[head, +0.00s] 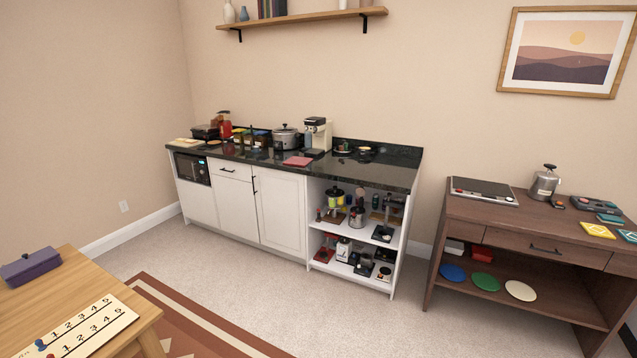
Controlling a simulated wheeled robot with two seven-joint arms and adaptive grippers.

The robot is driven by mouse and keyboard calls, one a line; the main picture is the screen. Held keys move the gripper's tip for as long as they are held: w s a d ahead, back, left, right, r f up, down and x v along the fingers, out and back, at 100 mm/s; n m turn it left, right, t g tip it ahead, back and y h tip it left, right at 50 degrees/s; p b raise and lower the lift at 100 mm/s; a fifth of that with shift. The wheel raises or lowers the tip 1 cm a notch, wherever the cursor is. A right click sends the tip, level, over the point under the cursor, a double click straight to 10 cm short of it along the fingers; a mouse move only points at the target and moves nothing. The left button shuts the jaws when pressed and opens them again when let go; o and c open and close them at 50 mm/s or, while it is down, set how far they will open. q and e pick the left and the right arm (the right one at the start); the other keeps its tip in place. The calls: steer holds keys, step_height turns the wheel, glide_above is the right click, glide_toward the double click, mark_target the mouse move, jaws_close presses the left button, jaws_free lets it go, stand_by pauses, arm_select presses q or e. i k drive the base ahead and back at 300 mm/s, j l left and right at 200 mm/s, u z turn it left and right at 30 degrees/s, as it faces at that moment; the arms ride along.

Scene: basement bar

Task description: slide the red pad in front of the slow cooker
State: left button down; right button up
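The red pad (298,161) lies flat on the dark countertop (262,162), near its front edge. The slow cooker (286,138), grey with a lid, stands at the back of the counter, behind the pad and slightly to its left. The pad and the slow cooker look apart. Neither of my grippers shows in the head view, and the counter is some distance away across the room.
A coffee machine (318,134) stands right of the slow cooker, with jars (262,139) to its left. Open shelves (358,218) fill the counter's right end. A wooden table (70,300) is near left, a brown cabinet (535,250) at right.

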mark_target(297, 161)
steer(key=i, duration=1.75)
steer(key=i+j+z, duration=0.1)
steer(key=i+z, duration=0.15)
steer(key=i, duration=0.3)
steer(key=i+j+z, duration=0.2)
steer(key=i, duration=0.3)
steer(key=i+j+z, duration=0.25)
steer(key=i, duration=0.3)
